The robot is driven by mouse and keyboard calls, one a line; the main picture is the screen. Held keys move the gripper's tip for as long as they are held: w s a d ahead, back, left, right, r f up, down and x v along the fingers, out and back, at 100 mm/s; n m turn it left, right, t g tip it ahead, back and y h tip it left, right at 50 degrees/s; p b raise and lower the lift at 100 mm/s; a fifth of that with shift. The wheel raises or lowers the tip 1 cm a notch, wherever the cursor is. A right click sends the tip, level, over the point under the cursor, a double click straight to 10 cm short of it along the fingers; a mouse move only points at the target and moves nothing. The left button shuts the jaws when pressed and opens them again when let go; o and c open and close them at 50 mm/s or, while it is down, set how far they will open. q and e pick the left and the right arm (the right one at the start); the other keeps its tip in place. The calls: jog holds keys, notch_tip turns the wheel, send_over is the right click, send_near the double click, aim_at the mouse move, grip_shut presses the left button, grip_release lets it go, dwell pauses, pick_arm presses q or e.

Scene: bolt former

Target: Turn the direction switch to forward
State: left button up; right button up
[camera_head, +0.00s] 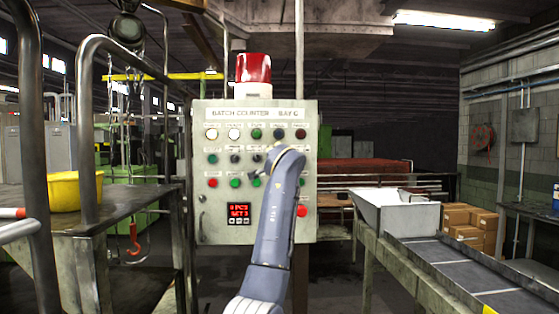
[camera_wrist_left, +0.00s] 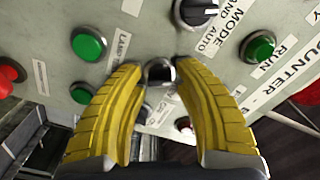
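The direction switch appears to be the black knob in a chrome ring (camera_wrist_left: 160,72) in the left wrist view. Its own label is not readable, and I cannot tell which way it points. My left gripper (camera_wrist_left: 159,68) has two yellow fingers on either side of this knob, open, with a small gap showing at each side. In the head view the control panel (camera_head: 220,222), headed BATCH COUNTER BAY C, stands upright in the middle. My grey-blue arm reaches up in front of it and hides the gripper and part of the panel. My right gripper is in neither view.
In the left wrist view, a black MODE switch (camera_wrist_left: 196,12), a green RUN button (camera_wrist_left: 258,46) and a green lamp-test button (camera_wrist_left: 88,44) lie near the fingers. A conveyor (camera_head: 465,262) stands right of the panel, a bench with a yellow bucket (camera_head: 76,190) left.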

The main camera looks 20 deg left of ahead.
pick_arm(q)
jog(key=shift+o, duration=1.4)
jog(key=v, duration=1.2)
